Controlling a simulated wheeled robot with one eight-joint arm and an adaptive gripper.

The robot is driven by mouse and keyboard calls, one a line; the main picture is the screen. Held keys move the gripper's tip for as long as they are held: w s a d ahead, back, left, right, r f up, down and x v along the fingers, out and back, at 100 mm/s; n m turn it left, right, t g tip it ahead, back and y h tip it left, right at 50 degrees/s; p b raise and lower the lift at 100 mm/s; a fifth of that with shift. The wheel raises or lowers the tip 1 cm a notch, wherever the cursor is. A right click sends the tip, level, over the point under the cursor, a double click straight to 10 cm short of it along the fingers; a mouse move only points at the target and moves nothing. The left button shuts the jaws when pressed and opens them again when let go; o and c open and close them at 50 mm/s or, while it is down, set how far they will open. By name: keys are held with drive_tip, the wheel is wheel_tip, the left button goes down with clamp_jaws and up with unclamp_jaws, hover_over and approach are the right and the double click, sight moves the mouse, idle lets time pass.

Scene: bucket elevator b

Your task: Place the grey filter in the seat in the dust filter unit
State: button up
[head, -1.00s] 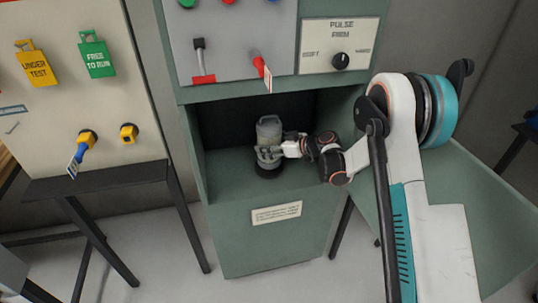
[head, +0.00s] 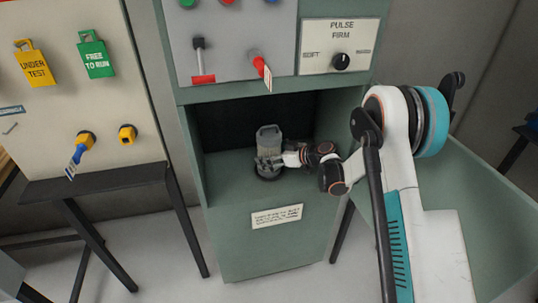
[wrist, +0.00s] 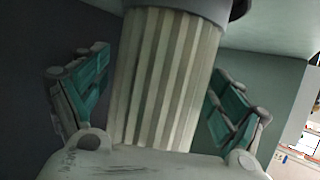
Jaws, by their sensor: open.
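The grey filter (head: 269,141) stands upright on the dark round seat (head: 268,174) inside the recess of the green dust filter unit (head: 243,186). It has a grey cap with a handle on top. In the wrist view its pleated pale side (wrist: 165,80) fills the middle. My gripper (head: 270,159) reaches in from the right at the filter's lower part. In the wrist view my gripper (wrist: 160,98) is open, with one teal-padded finger on each side of the filter and visible gaps between. How deep the filter sits in the seat is hard to tell.
Above the recess are levers (head: 262,66) and a pulse knob (head: 341,61). A printed label (head: 277,216) is on the front below the opening. To the left, a board holds yellow and green tags (head: 96,54) above a dark bench (head: 95,182).

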sight(279, 153)
drive_tip(key=shift+r, duration=0.15)
drive_tip(key=shift+s+d+r, duration=0.15)
drive_tip(key=shift+d, duration=0.2)
drive_tip(key=p+v, duration=0.2)
drive_tip(key=v, duration=0.4)
drive_tip(key=shift+s+d+r+p, duration=0.1)
drive_tip(key=shift+s+d+p, duration=0.1)
drive_tip(key=shift+d+p, duration=0.15)
drive_tip(key=shift+r, duration=0.15)
drive_tip(key=s+d+r+m+h, duration=0.3)
drive_tip(key=s+r, duration=0.4)
drive_tip(key=r, duration=0.2)
drive_tip(key=s+d+r+m+h, duration=0.2)
drive_tip(key=s+d+r+m, duration=0.1)
drive_tip(key=s+r, duration=0.5)
drive_tip(key=s+d+r+m+h, duration=0.1)
drive_tip(key=s+d+m+h, duration=0.1)
drive_tip(key=s, duration=0.6)
drive_tip(key=s+d+r+m+h, duration=0.1)
drive_tip(key=s+d+m+h, duration=0.1)
drive_tip(key=s+d, duration=0.3)
drive_tip(key=s+d+r+m+h, duration=0.1)
drive_tip(key=s+d, duration=0.3)
drive_tip(key=s, duration=0.8)
drive_tip(key=shift+s+r+m+t+h, duration=0.3)
drive_tip(key=shift+m+h, duration=0.3)
drive_tip(key=shift+h, duration=0.3)
